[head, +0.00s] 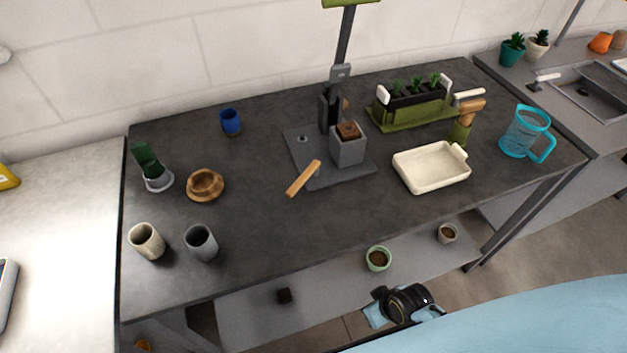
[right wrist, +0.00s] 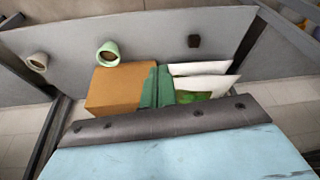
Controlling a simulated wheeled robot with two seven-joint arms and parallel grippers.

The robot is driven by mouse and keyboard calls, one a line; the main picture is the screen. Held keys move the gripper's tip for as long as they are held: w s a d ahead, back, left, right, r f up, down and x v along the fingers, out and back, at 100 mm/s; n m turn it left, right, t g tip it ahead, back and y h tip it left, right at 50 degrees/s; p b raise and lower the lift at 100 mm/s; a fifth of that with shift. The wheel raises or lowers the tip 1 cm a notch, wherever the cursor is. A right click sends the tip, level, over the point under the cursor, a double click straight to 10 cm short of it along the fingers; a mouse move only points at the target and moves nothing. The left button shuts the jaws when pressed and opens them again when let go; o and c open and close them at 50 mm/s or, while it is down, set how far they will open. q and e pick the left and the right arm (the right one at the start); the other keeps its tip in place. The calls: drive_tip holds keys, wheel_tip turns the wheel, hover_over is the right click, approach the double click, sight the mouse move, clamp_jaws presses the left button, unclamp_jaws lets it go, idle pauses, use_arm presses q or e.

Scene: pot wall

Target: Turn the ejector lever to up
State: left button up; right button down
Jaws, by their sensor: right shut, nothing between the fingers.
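The grey press (head: 330,115) stands on a flat base plate (head: 352,173) in the middle of the dark table in the head view. A grey square block with brown soil on top (head: 348,145) sits at its front. A lever with a wooden handle (head: 303,178) lies low at the plate's front left, slanting toward the front; I take it as the ejector lever. My right gripper (head: 400,303) is low in front of the table, well away from the lever. It is shut and empty; its fingertips are hard to make out. My left gripper is not in view.
Cups (head: 201,242) and a wooden bowl (head: 205,184) stand left. A cream tray (head: 430,168), green planter (head: 412,104) and blue jug (head: 524,133) stand right. A lower shelf (head: 330,281) holds pots. The table front before the lever is clear.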

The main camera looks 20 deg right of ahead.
sight(304, 182)
drive_tip(key=w+a+r+n+t+y+p, duration=0.15)
drive_tip(key=w+r, duration=0.25)
drive_tip(key=r, duration=0.7)
drive_tip(key=w+a+r+n+t+y+p, duration=0.15)
drive_tip(key=w+r, duration=0.25)
drive_tip(key=r, duration=0.7)
drive_tip(key=w+r+n+t+y+p, duration=0.15)
drive_tip(key=w+r, duration=0.35)
drive_tip(key=r, duration=0.5)
drive_tip(key=shift+n+g, duration=0.25)
drive_tip(key=shift+n, duration=0.2)
drive_tip(key=b+x, duration=0.2)
drive_tip(key=x, duration=0.7)
drive_tip(key=shift+a, duration=0.25)
drive_tip(key=shift+w+a+r, duration=0.1)
drive_tip(key=shift+w+a, duration=0.7)
drive_tip(key=shift+w, duration=0.2)
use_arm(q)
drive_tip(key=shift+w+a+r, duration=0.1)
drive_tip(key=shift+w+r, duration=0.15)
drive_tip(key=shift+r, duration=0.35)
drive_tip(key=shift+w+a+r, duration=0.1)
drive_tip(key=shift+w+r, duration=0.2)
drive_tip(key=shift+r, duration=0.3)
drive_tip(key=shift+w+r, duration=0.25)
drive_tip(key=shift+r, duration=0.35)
use_arm(e)
drive_tip(key=shift+w+a, duration=0.45)
drive_tip(key=shift+w, duration=0.15)
